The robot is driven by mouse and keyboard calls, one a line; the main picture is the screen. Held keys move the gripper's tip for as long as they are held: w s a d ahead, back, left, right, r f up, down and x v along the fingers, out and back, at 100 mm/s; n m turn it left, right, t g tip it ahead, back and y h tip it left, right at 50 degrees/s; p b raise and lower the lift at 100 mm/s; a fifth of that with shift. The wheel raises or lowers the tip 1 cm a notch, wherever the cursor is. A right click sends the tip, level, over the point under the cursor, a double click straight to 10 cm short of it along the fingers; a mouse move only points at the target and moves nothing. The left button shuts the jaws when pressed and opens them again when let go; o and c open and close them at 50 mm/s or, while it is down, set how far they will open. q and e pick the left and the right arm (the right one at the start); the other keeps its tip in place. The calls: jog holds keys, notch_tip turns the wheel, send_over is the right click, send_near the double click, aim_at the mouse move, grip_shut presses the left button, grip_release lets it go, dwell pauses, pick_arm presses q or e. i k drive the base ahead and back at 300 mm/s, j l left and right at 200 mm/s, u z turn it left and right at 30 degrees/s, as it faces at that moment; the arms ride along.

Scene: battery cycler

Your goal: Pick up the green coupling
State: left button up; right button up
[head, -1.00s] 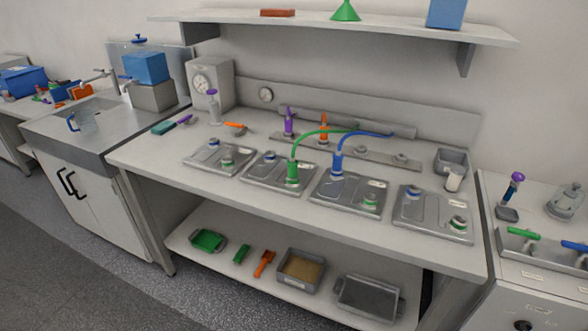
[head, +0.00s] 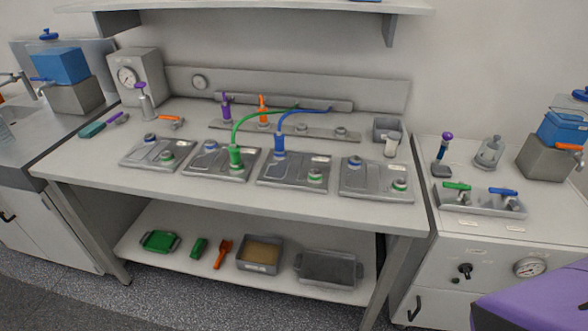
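The green coupling (head: 235,157) stands upright on a port of the second metal plate from the left on the bench, in the head view. A green hose (head: 262,112) runs from its top to the rail at the back. A blue coupling (head: 279,146) with a blue hose stands on the third plate, to its right. Neither of my grippers is in view.
The bench (head: 90,165) carries several metal plates with ringed ports. Purple and orange couplings (head: 263,111) stand on the rear rail. A lower shelf (head: 140,260) holds trays and tools. A purple surface (head: 535,300) fills the lower right corner. The bench's front strip is clear.

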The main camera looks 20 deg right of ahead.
aim_at(234, 149)
jog(key=i+j+z, duration=0.1)
jog(key=i+j, duration=0.15)
jog(key=i+j+z, duration=0.15)
jog(key=j, duration=0.3)
jog(key=i+j+z, duration=0.1)
jog(key=i+j, duration=0.2)
jog(key=j, duration=0.1)
